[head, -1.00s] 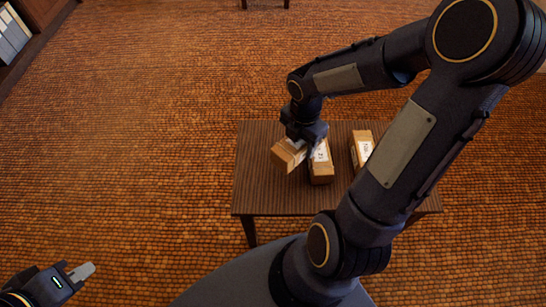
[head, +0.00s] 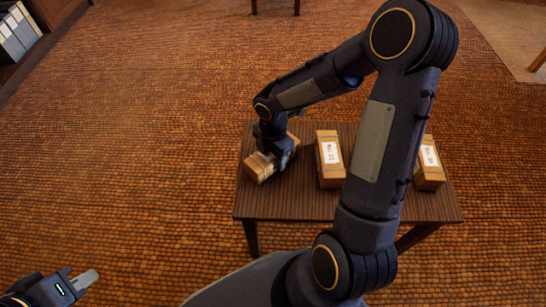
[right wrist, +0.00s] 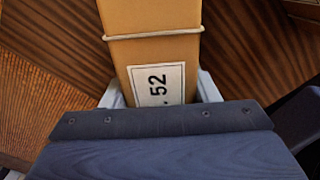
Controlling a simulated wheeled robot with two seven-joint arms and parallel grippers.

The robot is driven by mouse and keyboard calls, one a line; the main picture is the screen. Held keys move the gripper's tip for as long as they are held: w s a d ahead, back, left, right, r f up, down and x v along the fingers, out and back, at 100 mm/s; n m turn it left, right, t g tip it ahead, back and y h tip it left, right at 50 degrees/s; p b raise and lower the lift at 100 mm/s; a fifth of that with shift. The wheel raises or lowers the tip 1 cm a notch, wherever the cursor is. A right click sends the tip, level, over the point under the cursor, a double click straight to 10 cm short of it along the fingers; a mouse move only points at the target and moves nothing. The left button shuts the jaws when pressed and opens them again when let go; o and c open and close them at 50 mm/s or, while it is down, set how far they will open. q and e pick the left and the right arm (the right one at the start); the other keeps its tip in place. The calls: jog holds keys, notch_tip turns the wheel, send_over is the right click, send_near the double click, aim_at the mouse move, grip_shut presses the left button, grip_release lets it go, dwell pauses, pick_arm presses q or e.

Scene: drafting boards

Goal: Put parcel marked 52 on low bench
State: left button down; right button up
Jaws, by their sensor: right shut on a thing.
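The parcel marked 52 (right wrist: 150,20) is a tan box with a cord around it and a white label; it fills the middle of the right wrist view. My right gripper (right wrist: 160,92) is shut on it, a pale finger on each side. In the head view the same parcel (head: 258,168) is over the left end of a low dark wooden table (head: 300,206), partly hidden by the right gripper (head: 270,155). I cannot tell whether it touches the top. My left gripper (head: 84,281) is at the bottom left, away from the table; its opening cannot be judged.
A labelled parcel (head: 328,177) stands mid-table, another (head: 430,178) at the right end; their numbers are too small to read surely. My right arm hides the table between them. The tabletop between the held and middle parcels is bare. Shelving (head: 18,38) stands at the far left.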

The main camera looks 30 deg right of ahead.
jog(key=o, duration=1.3)
jog(key=shift+f, duration=0.1)
notch_tip(320, 180, up, 11)
jog(key=p, duration=0.5)
jog(key=shift+s+r, duration=0.1)
jog(key=shift+r, duration=0.65)
jog(key=s+a+r+m+t+y, duration=0.1)
jog(key=s+r+m+t, duration=0.1)
jog(key=s+m, duration=0.3)
jog(key=s+a+r+m+t+y, duration=0.1)
jog(key=s+r+m, duration=0.3)
jog(key=m, duration=0.6)
jog(key=s+a+r+m+t+y, duration=0.1)
jog(key=s+a+r+m+t, duration=0.1)
jog(key=s+r+m, duration=0.2)
jog(key=shift+s+r+m+t+y, duration=0.1)
jog(key=shift+s+m+t+y, duration=0.25)
jog(key=shift+s+m, duration=1.55)
